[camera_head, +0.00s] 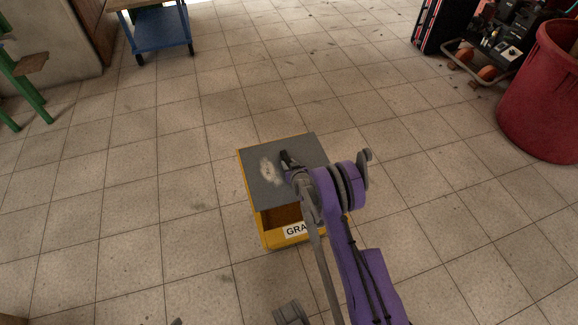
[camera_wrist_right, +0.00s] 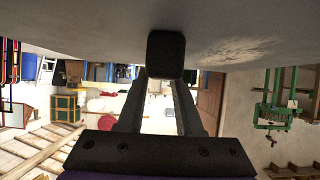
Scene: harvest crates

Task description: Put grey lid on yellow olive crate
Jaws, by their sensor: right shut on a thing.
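The grey lid (camera_head: 258,193) with a pale worn patch lies over the back and middle of the yellow crate (camera_head: 272,239) in the head view. The crate's front part shows open below the lid's front edge. A white label (camera_head: 297,229) on the crate's front reads "GRA", the rest hidden by my arm. My right gripper (camera_head: 288,162) is shut on the lid's dark handle. The right wrist view shows the handle (camera_wrist_right: 165,55) between the fingers and the lid's surface (camera_wrist_right: 80,32) beyond. Whether the lid touches the crate's rim, I cannot tell.
Tiled floor around the crate is clear. A blue cart (camera_head: 160,32) stands at the back left, with a green stand (camera_head: 28,88) at the left edge. A red bin (camera_head: 545,100) and a black case (camera_head: 440,22) stand at the right.

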